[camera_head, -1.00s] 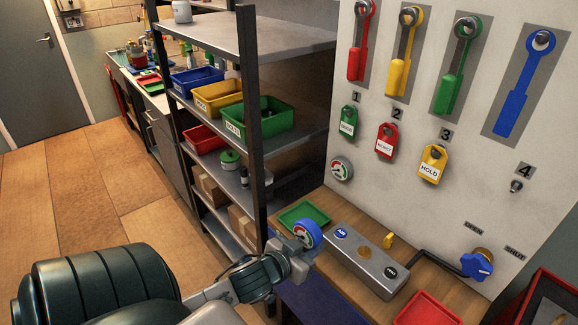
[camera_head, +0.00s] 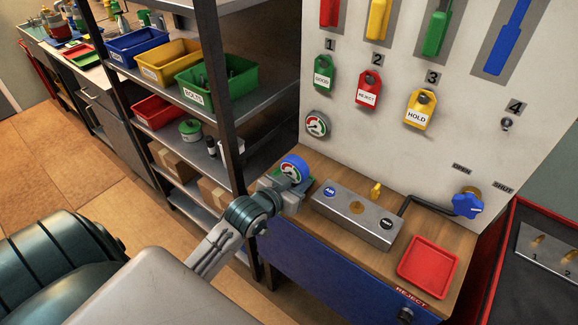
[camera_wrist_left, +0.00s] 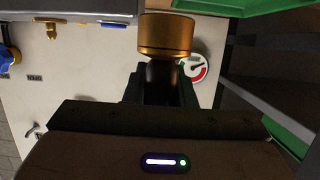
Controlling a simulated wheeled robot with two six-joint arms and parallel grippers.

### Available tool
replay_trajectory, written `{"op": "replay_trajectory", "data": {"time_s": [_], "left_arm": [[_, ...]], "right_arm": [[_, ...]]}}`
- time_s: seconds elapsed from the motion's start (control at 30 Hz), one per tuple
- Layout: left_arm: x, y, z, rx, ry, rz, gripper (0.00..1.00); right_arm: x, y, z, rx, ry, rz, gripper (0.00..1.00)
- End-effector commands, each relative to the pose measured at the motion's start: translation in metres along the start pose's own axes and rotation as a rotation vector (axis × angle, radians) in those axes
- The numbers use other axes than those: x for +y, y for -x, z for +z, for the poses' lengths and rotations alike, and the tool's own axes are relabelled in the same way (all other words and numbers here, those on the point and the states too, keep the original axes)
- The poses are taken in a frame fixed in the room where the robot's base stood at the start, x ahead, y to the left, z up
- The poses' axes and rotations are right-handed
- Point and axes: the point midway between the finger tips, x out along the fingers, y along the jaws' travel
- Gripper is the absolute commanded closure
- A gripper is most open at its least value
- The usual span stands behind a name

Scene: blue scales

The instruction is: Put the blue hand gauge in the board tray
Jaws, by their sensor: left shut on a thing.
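The blue hand gauge (camera_head: 293,169) has a blue rim and a white, red and green dial facing up. My left gripper (camera_head: 290,186) is shut on it above the left end of the wooden bench. In the left wrist view a brass cylinder on a dark stem (camera_wrist_left: 165,37) stands out from the jaws; the blue rim does not show there. A green tray (camera_head: 308,184) on the bench is mostly hidden behind my gripper. A red tray (camera_head: 428,266) lies empty on the bench by the word REJECT. I cannot tell which one is the board tray.
A metal block (camera_head: 357,215) with round inserts stands on the bench beside my gripper. A blue-handled valve (camera_head: 467,204) and a fixed gauge (camera_head: 317,124) are on the white board behind. A shelf rack (camera_head: 228,120) with bins stands close on the left.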

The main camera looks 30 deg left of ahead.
Motion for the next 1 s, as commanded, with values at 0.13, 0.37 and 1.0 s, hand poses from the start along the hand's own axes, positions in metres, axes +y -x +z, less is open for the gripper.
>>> {"op": "replay_trajectory", "data": {"time_s": [0.13, 0.37, 1.0], "left_arm": [[-0.031, -0.025, -0.009, 0.000, -0.003, -0.002, 1.00], [-0.060, -0.051, -0.010, 0.001, 0.001, -0.001, 1.00], [-0.070, -0.071, 0.023, 0.003, 0.001, 0.000, 1.00]], "right_arm": [[0.003, 0.015, -0.002, 0.000, 0.001, 0.002, 1.00], [0.001, 0.023, -0.002, 0.000, -0.001, -0.001, 1.00], [-0.005, 0.035, -0.004, 0.000, -0.004, -0.008, 1.00]]}}
